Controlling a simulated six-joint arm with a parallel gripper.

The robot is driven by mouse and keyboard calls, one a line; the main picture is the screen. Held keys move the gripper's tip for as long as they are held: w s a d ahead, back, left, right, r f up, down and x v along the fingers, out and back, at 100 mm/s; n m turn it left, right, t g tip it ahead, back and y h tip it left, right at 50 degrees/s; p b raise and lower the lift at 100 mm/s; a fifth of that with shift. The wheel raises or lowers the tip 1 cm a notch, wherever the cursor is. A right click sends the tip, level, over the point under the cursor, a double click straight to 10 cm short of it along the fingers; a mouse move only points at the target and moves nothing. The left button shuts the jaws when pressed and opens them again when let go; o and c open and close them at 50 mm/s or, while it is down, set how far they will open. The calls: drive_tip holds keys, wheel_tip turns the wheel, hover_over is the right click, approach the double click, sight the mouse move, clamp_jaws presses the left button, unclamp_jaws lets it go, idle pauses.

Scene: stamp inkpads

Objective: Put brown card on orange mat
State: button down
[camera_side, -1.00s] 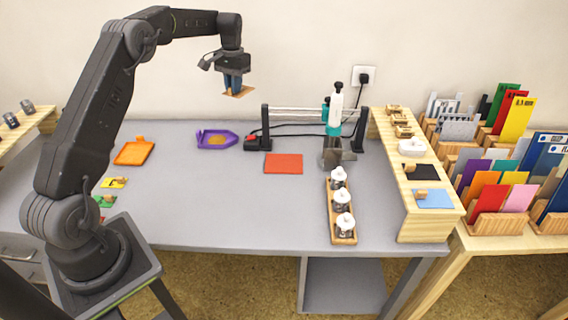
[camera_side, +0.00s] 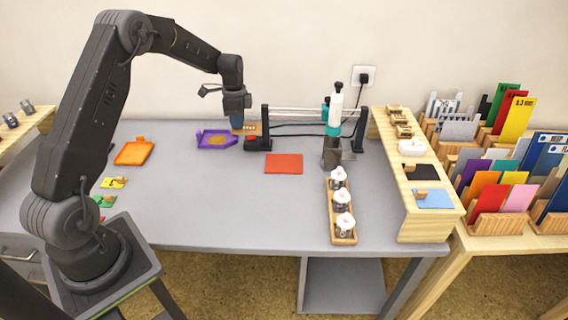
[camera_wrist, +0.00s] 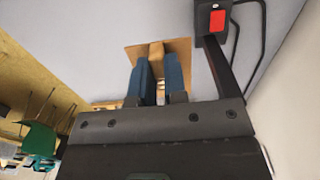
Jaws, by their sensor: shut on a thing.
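The brown card (camera_side: 250,129) is held by my gripper (camera_side: 237,123), above the back of the grey table. In the side view the card sticks out to the right of the blue fingers, beside the purple tray. In the wrist view the card (camera_wrist: 183,52) lies beyond the fingertips, with a small wooden block on it between the fingers of my gripper (camera_wrist: 157,62). The flat red-orange mat (camera_side: 283,164) lies bare on the table, in front and to the right of the card. The mat is not visible in the wrist view.
A purple tray (camera_side: 217,139) stands left of the card, and a black device with a red button (camera_side: 258,144) lies close by on its right. A stamping stand (camera_side: 331,153) and white-topped stampers (camera_side: 341,202) stand right of the mat. The front middle of the table is clear.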

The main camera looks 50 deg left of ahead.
drive_tip(key=shift+w+d+f, duration=0.1)
drive_tip(key=shift+d+f, duration=0.05)
drive_tip(key=shift+f, duration=0.45)
drive_tip(key=shift+w+d+f, duration=0.1)
drive_tip(key=shift+f, duration=0.5)
hover_over(277, 163)
wheel_tip(277, 163, down, 7)
drive_tip(key=shift+a+r, duration=0.15)
drive_tip(key=shift+r, duration=0.05)
drive_tip(key=shift+f, duration=2)
drive_tip(key=shift+f, duration=0.2)
drive_tip(key=c, duration=1.2)
unclamp_jaws()
drive_tip(key=shift+o, duration=0.2)
drive_tip(key=shift+r, duration=0.1)
